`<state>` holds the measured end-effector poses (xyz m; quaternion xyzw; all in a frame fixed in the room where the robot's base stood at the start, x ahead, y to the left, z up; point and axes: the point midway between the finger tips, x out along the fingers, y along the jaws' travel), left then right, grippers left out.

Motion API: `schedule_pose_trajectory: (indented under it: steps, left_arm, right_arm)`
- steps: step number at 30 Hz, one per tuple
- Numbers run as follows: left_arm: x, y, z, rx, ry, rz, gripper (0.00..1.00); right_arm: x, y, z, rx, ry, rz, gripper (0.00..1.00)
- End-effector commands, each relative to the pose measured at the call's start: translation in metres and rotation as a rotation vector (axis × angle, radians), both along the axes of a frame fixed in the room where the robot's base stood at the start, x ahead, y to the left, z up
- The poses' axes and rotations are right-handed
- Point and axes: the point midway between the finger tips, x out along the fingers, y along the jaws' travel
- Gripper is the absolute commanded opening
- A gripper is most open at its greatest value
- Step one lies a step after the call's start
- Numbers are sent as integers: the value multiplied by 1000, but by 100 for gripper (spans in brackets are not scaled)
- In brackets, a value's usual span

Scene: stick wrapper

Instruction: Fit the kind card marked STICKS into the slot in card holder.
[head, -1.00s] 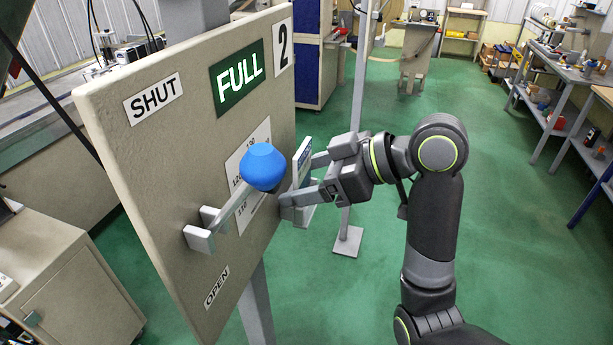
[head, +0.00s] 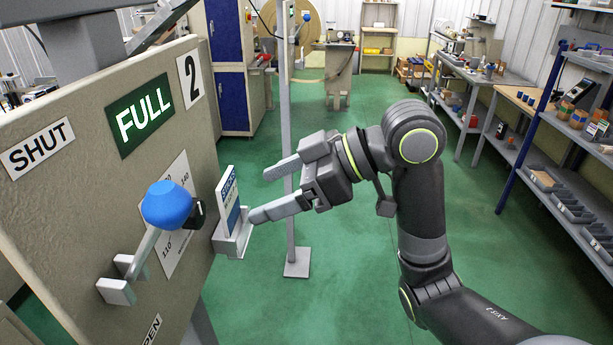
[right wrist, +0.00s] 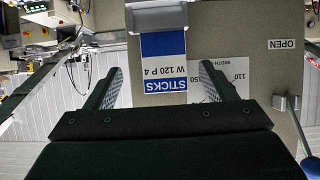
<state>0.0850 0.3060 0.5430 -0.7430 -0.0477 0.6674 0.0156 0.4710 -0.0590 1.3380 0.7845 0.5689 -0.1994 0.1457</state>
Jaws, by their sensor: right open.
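The STICKS card (head: 228,203), white with a blue band, stands upright in the grey card holder (head: 232,242) at the right edge of the panel. In the right wrist view the card (right wrist: 163,65) appears upside down, with STICKS and W 120 P 4 readable, and its far end meets the holder (right wrist: 165,16). My right gripper (head: 262,194) is open and empty, to the right of the card and apart from it. In the right wrist view its two fingers flank the card with gaps on both sides. My left gripper is not in view.
The panel (head: 60,225) carries SHUT, FULL and 2 signs, and a lever with a blue knob (head: 167,205) left of the holder. A thin grey post (head: 284,110) stands behind my right gripper. Shelves (head: 560,190) line the right side. Green floor is open between.

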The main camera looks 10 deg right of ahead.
Motion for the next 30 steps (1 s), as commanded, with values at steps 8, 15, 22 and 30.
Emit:
schedule_pose_trajectory:
  steps: [8,15,22,30]
  left_arm:
    - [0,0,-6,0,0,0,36]
    - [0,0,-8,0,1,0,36]
    - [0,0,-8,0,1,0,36]
    - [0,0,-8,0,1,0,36]
  right_arm:
    - [-8,-27,14,-4,-3,-3,78]
    - [-13,-39,22,0,0,-1,78]
    - [-14,-41,24,0,1,2,78]
    - [15,-45,11,72,74,-75,78]
